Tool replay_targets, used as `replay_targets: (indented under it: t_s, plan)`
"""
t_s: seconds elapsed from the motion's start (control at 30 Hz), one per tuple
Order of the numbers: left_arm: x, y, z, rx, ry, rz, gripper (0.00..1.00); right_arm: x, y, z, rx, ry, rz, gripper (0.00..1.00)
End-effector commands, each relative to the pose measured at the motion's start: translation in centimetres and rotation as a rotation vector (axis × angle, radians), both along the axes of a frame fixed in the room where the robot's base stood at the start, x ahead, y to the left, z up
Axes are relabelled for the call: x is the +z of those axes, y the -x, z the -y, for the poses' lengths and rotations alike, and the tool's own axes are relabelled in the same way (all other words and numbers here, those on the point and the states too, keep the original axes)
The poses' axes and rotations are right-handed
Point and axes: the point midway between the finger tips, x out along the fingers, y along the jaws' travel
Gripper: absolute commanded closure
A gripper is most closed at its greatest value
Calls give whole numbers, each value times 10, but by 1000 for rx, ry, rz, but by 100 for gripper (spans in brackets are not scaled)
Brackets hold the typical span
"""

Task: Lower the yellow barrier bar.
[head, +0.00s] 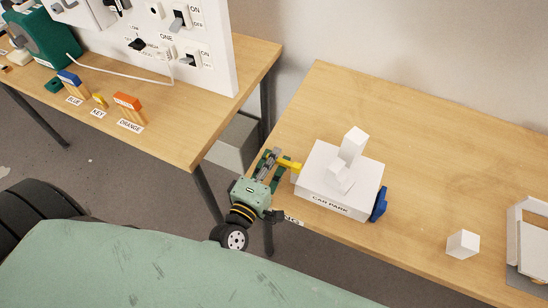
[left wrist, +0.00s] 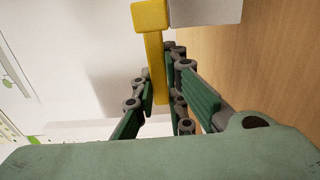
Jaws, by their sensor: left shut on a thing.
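The yellow barrier bar (head: 291,164) sticks out from the left side of the white car park block (head: 318,170). My left gripper (head: 273,163) is beside the block, at the table's left edge, with its fingers around the bar's outer part. In the left wrist view the yellow bar (left wrist: 153,55) runs down between the green finger pads of my left gripper (left wrist: 163,100). The gripper is shut on the bar and partly hides it. A blue part (head: 379,204) is on the block's right side. My right gripper is not in view.
The car park stands on a wooden table (head: 430,150), with a small white cube (head: 463,244) and a white frame (head: 530,245) to its right. Another table (head: 190,140) with a white switch panel (head: 205,60) stands left, across a gap. The table behind the car park is clear.

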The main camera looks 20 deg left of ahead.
Motion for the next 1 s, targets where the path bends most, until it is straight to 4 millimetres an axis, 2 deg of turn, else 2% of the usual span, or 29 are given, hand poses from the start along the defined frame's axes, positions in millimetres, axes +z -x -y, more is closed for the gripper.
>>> replay_targets:
  t_s: [0.07,0.1,0.3,0.67,0.77,1.0]
  plan:
    - [-1,1,0,0,5,-3,100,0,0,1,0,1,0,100]
    - [-1,1,0,0,5,-3,85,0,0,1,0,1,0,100]
    - [-1,0,0,0,3,-2,69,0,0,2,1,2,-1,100]
    - [-1,5,0,-1,1,-2,69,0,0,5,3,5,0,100]
    - [-1,17,0,-2,0,-4,69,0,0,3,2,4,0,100]
    - [-2,68,-2,-3,-1,-7,69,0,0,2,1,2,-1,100]
